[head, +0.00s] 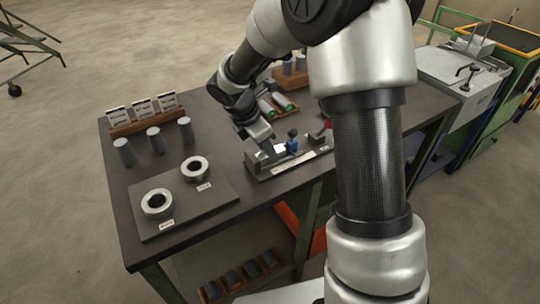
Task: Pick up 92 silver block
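My gripper (269,152) points down over the left part of a long, low grey fixture (292,168) near the front edge of the dark table. A small pale silver piece shows at the fingertips, but I cannot tell whether it is a separate block or part of the fixture or gripper. I cannot tell whether the fingers are open or shut. No number 92 is readable on anything. A blue part (292,142) stands on the fixture, right of my gripper. My arm hides part of the table to the right.
Several grey cylinders stand on the dark table (225,148), including one at left (124,152). Two silver rings (157,203) lie on a dark plate (190,209). A card rack (143,122) stands behind. A sink unit (462,75) stands right.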

